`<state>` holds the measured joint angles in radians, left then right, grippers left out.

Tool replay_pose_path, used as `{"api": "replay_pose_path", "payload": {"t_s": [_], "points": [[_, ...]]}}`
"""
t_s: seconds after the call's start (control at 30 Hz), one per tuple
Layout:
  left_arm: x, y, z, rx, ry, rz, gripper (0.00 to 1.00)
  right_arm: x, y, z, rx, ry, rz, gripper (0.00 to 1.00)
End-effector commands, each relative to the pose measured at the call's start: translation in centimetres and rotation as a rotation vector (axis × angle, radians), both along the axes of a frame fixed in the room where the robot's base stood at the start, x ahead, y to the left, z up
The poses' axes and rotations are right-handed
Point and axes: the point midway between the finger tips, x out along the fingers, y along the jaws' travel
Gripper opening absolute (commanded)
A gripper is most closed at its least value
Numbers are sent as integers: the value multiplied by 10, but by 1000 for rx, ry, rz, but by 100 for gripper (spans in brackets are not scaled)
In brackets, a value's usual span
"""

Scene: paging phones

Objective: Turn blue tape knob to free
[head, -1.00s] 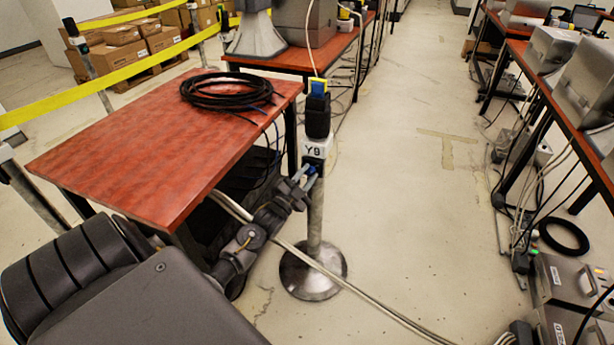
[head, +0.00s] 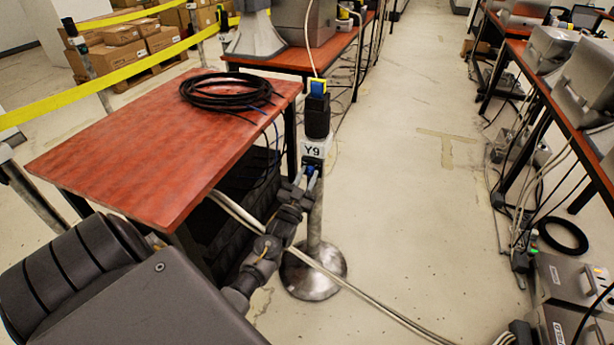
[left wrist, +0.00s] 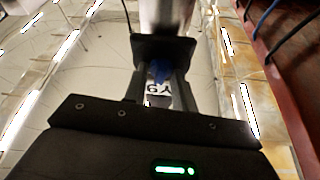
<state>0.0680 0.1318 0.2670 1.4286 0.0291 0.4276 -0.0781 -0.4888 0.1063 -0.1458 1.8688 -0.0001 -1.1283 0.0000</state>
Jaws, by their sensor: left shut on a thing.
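The blue knob (head: 310,169) sits just below the label. My left gripper (head: 309,180) reaches up to it from below and is shut on the knob. In the left wrist view the blue knob (left wrist: 160,70) shows between the two fingers (left wrist: 158,90), with part of the label behind. The fingers hide much of the knob, so I cannot tell its setting. My right gripper is out of view.
The red table (head: 120,150) with a coil of black cable (head: 228,90) is close on the left. Pale cables (head: 370,288) run across the floor past the post base. Yellow tape (head: 120,75) spans the back left.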

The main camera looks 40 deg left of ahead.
Motion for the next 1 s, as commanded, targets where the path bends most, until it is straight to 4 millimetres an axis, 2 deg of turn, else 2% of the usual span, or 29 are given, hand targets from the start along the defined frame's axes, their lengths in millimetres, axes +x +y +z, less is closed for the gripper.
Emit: {"api": "replay_pose_path", "payload": {"t_s": [0.47,1.0], "points": [[1,-4,0,-431,-147,-1,4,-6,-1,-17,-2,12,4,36],[2,-6,1,-823,-283,0,4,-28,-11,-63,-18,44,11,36]]}}
